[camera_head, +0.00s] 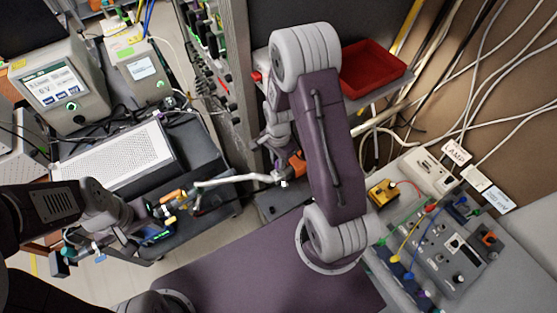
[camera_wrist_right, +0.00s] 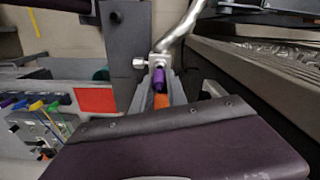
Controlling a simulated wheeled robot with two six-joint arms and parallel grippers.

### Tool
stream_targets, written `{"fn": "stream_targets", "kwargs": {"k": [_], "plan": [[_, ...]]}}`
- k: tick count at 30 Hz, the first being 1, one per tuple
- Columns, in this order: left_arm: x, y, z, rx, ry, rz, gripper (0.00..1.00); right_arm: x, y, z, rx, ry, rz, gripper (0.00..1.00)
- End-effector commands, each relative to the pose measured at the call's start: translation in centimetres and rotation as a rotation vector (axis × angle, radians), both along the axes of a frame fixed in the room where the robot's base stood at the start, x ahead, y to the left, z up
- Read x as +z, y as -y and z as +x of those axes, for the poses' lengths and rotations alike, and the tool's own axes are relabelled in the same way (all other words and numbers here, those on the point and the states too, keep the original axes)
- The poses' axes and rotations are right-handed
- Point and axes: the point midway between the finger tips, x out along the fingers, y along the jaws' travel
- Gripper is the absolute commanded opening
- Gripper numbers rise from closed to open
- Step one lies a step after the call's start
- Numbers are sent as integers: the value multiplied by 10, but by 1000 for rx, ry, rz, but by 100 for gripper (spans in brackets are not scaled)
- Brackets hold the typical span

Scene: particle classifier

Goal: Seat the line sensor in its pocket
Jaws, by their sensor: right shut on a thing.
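My right arm crosses the middle of the head view, its gripper (camera_head: 288,176) at the end of a bent metal tube (camera_head: 235,181). In the right wrist view my right gripper (camera_wrist_right: 160,88) is shut on a small piece with a purple end (camera_wrist_right: 160,77) and an orange part (camera_wrist_right: 161,101), which I take for the line sensor. Its purple end is at a silver fitting (camera_wrist_right: 157,62) on the tube; I cannot tell how deep it sits. My left gripper (camera_head: 150,214) is near the tube's other end, above a dark cart; its fingers are unclear.
A perforated grey box (camera_head: 115,155) stands on the dark cart. Instruments with screens (camera_head: 62,85) stand behind it. A red tray (camera_head: 372,68) is at the back. A grey panel with coloured plugs (camera_head: 450,245) is at the right. A rack post (camera_head: 215,80) stands close by.

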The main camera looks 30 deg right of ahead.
Motion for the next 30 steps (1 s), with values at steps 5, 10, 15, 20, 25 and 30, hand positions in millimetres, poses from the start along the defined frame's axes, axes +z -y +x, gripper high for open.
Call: {"fn": "stream_targets", "kwargs": {"k": [5,10,15,20,25,30], "plan": [[-2,0,0,0,0,0,36,-3,0,0,0,0,0,0],[-6,0,0,0,0,0,36,-8,0,0,0,0,0,0],[-9,0,0,0,0,0,36,-12,0,0,0,-1,0,0],[-12,0,0,0,0,0,36,-16,0,0,0,-1,0,0],[-15,0,0,0,0,0,36,-20,0,0,0,-1,0,0],[-18,0,0,0,0,0,36,-24,0,0,0,0,0,0]]}}
